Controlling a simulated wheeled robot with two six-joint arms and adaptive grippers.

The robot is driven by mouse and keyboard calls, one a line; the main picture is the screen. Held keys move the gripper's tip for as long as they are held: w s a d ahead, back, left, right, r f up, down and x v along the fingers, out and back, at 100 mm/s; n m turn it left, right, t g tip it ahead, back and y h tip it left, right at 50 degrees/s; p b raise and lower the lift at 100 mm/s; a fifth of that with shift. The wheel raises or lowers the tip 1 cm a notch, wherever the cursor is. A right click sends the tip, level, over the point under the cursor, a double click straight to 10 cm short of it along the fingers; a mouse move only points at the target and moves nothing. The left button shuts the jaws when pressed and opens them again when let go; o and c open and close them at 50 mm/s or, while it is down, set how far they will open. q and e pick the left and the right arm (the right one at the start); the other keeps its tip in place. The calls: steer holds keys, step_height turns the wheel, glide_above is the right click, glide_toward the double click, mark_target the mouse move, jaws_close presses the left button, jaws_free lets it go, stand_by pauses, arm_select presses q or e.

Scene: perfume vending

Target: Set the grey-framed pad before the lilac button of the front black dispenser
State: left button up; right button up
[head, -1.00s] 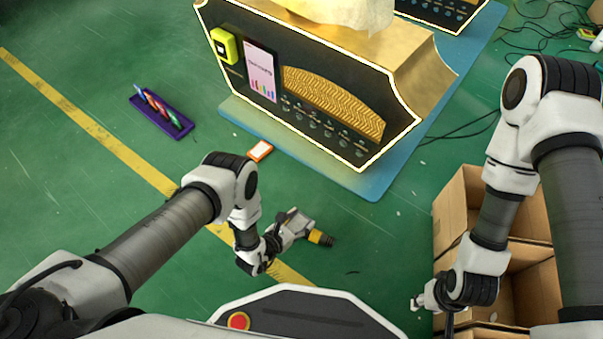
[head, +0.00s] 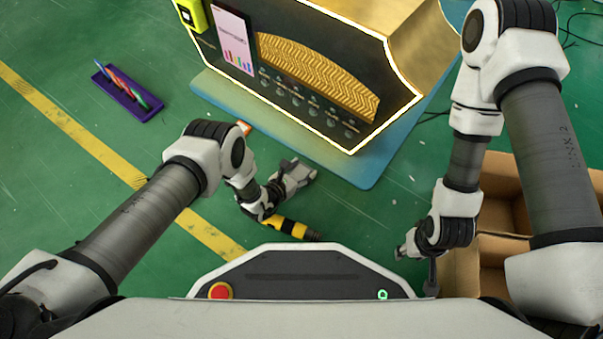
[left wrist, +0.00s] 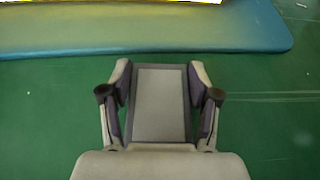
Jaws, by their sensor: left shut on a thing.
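The grey-framed pad (left wrist: 160,105) lies between the fingers of my left gripper (left wrist: 160,98) in the left wrist view, and the gripper is shut on it. In the head view my left gripper (head: 300,170) is out in front of me, short of the front black dispenser (head: 330,85). The dispenser has a gold wavy panel above rows of small round buttons (head: 312,110); their colours are too small to tell, so I cannot pick out the lilac one. My right gripper (head: 403,250) is at the lower right, beside the boxes; its fingers are unclear.
The dispenser stands on a blue mat (head: 372,165). An orange-edged pad (head: 243,128) is partly hidden behind my left arm. A purple tray (head: 128,97) with coloured sticks lies at the left. Cardboard boxes (head: 500,200) stand at the right.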

arm_select(q)
steer(key=shift+r, duration=0.1)
steer(key=shift+c, duration=0.5)
steer(key=o, duration=1.2)
steer(key=shift+c, duration=0.2)
steer(key=p+v, duration=0.8)
steer(key=v, duration=0.3)
steer(key=shift+s+a+r, duration=0.15)
steer(key=shift+r, duration=0.1)
steer(key=shift+s+a+p, duration=0.15)
steer(key=shift+p, duration=0.15)
steer(key=shift+f, duration=0.1)
